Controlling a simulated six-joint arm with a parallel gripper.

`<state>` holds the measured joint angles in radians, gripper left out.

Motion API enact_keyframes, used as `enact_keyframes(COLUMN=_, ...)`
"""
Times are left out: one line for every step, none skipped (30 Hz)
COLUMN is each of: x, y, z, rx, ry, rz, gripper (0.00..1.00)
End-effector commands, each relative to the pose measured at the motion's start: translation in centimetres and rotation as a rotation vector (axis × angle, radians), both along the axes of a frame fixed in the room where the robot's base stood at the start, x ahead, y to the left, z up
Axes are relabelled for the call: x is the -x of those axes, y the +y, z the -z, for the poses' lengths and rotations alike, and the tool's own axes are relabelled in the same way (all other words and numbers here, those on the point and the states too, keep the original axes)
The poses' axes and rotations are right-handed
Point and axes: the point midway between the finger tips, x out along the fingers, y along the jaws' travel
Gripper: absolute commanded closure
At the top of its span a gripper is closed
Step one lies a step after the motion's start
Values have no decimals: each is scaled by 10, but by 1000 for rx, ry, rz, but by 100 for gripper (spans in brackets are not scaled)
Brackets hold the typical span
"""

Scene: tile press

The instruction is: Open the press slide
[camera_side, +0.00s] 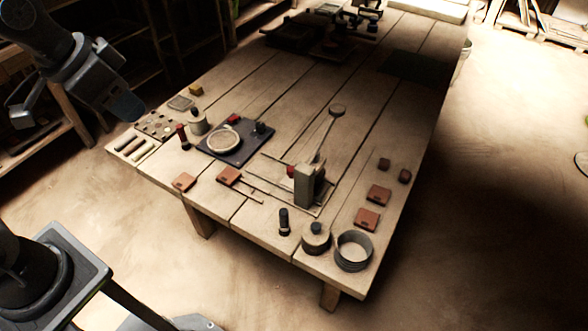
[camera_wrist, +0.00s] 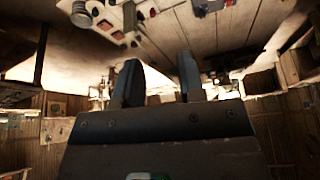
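The press stands on the near half of the table in the side view, with a grey upright body (camera_side: 309,187), a red knob on its left side and a long lever (camera_side: 325,137) slanting up to a round end. A flat base plate with thin rails lies around its foot. A brown block (camera_side: 228,175) with thin rods sits at the plate's left; I cannot tell whether this is the slide. My gripper (camera_wrist: 158,78) shows two dark fingers spread apart with nothing between them. In the side view my arm is at upper left, away from the press.
A dark board (camera_side: 237,154) with a round pale dish (camera_side: 223,140) lies left of the press. Brown tiles (camera_side: 367,219), a lidded pot (camera_side: 316,238), a round open tin (camera_side: 353,251) and a dark bottle (camera_side: 284,222) stand near the front edge. The table's middle is mostly clear.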

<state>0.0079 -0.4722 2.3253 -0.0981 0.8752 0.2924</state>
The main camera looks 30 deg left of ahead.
Motion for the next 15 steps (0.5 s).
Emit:
enact_keyframes(x=-20, y=-4, z=3, rx=-5, ry=24, rz=63, gripper=59)
enact_keyframes(x=-31, y=-7, z=4, rx=-7, ry=33, rz=103, gripper=56)
enact_keyframes(x=-46, y=-10, z=6, rx=-11, ry=42, rz=156, gripper=52)
enact_keyframes(x=-57, y=-12, z=9, rx=-12, ry=49, rz=194, gripper=49)
enact_keyframes(x=-68, y=-15, z=12, rx=-14, ry=54, rz=233, gripper=48)
enact_keyframes(x=-83, y=-18, z=17, rx=-16, ry=61, rz=284, gripper=48)
enact_keyframes(x=-94, y=-20, z=21, rx=-17, ry=66, rz=322, gripper=48)
enact_keyframes(x=-105, y=-23, z=26, rx=-18, ry=70, rz=361, gripper=48)
enact_keyframes(x=-120, y=-26, z=34, rx=-18, ry=75, rz=411, gripper=48)
enact_keyframes(x=-131, y=-28, z=40, rx=-18, ry=78, rz=448, gripper=48)
enact_keyframes(x=-141, y=-31, z=47, rx=-18, ry=81, rz=486, gripper=48)
enact_keyframes(x=-155, y=-34, z=57, rx=-17, ry=83, rz=536, gripper=48)
enact_keyframes(x=-165, y=-36, z=65, rx=-18, ry=83, rz=573, gripper=48)
enact_keyframes(x=-175, y=-38, z=74, rx=-16, ry=84, rz=608, gripper=48)
enact_keyframes(x=-188, y=-42, z=87, rx=-15, ry=84, rz=657, gripper=48)
